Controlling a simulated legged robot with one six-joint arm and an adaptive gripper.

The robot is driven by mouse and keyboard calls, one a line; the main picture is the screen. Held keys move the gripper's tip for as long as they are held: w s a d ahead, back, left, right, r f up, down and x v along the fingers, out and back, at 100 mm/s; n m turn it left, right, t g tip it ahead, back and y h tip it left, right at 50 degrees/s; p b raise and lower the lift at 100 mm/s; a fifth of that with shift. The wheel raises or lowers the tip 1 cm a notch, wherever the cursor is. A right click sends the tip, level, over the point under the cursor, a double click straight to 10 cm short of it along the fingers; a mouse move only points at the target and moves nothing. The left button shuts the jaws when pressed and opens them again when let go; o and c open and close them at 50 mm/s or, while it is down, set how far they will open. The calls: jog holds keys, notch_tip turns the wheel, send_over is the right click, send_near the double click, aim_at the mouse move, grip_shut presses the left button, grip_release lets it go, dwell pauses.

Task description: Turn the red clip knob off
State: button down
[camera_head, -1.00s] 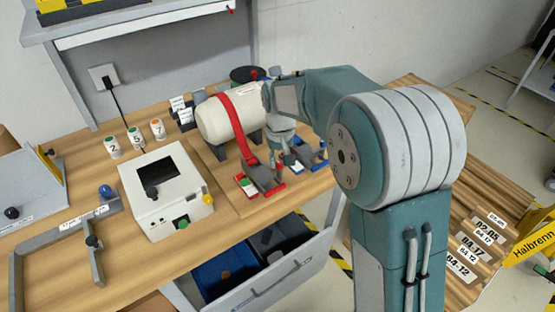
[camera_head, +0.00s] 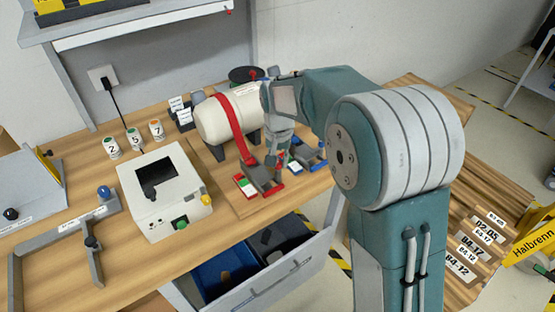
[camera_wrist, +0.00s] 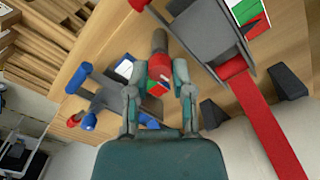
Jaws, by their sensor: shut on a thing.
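The red clip sits on the wooden board in the head view, with a grey clip body (camera_head: 259,177), red ends and a red-and-green marked plate (camera_head: 244,185). Its grey body (camera_wrist: 203,32) and marked plate (camera_wrist: 248,12) show at the top of the wrist view. My gripper (camera_head: 274,161) is low over this clip. In the wrist view my gripper (camera_wrist: 159,85) is shut on a red knob (camera_wrist: 159,72) with a dark stem. Which way the knob is turned is hard to tell.
A red strap (camera_head: 230,115) runs over a white cylinder (camera_head: 210,122) beside my gripper. A blue clip (camera_head: 307,157) stands close on the right. A white box (camera_head: 160,190) is to the left, and an open drawer (camera_head: 262,255) lies below the board.

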jog(key=shift+s+f, duration=0.1)
jog(key=shift+s, duration=0.05)
jog(key=shift+c, duration=2.4)
grip_release()
jog(key=shift+a+r, duration=0.1)
jog(key=shift+r, duration=0.1)
notch_tip(320, 180, up, 12)
jog(key=shift+f, duration=0.2)
